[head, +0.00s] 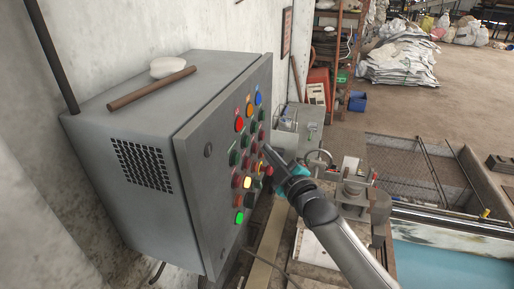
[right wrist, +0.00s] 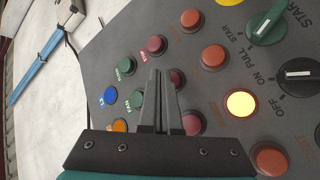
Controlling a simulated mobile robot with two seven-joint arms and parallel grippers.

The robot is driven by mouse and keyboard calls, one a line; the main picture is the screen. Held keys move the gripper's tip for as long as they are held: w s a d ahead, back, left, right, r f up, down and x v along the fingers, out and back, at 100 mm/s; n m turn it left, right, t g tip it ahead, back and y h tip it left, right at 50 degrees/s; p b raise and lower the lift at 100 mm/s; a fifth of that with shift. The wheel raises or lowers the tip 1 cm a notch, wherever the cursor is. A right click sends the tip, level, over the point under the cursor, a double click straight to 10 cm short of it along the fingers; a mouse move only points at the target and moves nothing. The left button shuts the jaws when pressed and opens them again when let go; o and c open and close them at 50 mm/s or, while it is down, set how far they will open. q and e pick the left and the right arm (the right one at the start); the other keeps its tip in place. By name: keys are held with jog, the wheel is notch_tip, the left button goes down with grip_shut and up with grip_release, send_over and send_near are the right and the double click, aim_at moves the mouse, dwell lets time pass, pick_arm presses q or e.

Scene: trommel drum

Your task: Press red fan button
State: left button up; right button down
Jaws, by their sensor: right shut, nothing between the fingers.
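The grey control cabinet (head: 215,150) stands against the wall, its front panel carrying rows of coloured buttons. My right gripper (head: 267,151) reaches in from the lower right and points at the panel. Its fingers (right wrist: 160,76) are shut and empty in the right wrist view. A green button (right wrist: 137,98) has a label that looks like FAN. A dark red button (right wrist: 178,77), seemingly in line with it, shows just right of the fingertips and is partly hidden by them. I cannot tell whether the fingertips touch it. My left gripper is not in view.
Close by are another dark red button (right wrist: 156,45), a lit yellow button (right wrist: 240,104), a blue button (right wrist: 110,96) and black and green rotary switches. A rod (head: 150,88) lies on the cabinet top. A machine with a handwheel (head: 318,160) stands right of the cabinet.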

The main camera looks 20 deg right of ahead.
jog(key=shift+s+d, duration=0.2)
jog(key=shift+d, duration=0.05)
jog(key=s+d, duration=0.1)
jog(key=d, duration=0.1)
jog(key=s+d+p, duration=0.1)
jog(key=s+d, duration=0.1)
dwell(0.5)
dwell(0.6)
